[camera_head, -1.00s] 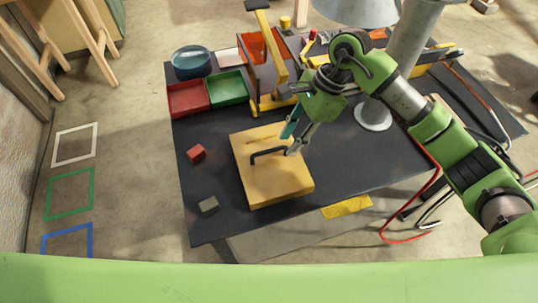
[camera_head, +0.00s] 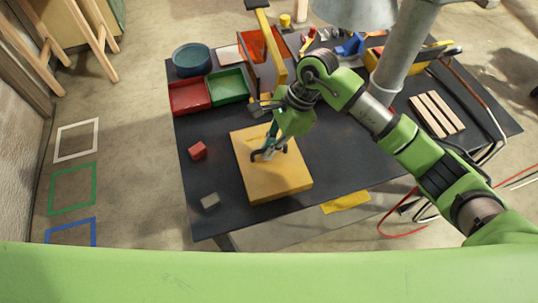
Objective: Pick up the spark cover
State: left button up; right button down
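The spark cover looks to be the yellow square box (camera_head: 282,183) with a black handle on its top, lying on the dark table. My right gripper (camera_head: 268,153) reaches down over the top of this box. Its fingertips are at the black handle (camera_head: 256,155) and hide the middle of it. I cannot tell whether the fingers are closed around the handle. The box rests flat on the table. My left gripper is not in view.
A red cube (camera_head: 198,150) and a grey block (camera_head: 210,201) lie left of the box. Red (camera_head: 188,98) and green (camera_head: 229,87) trays and a blue round bowl (camera_head: 191,61) stand behind. A grey column (camera_head: 405,45) rises at the right, near wooden slats (camera_head: 437,114).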

jog(key=shift+r, duration=0.25)
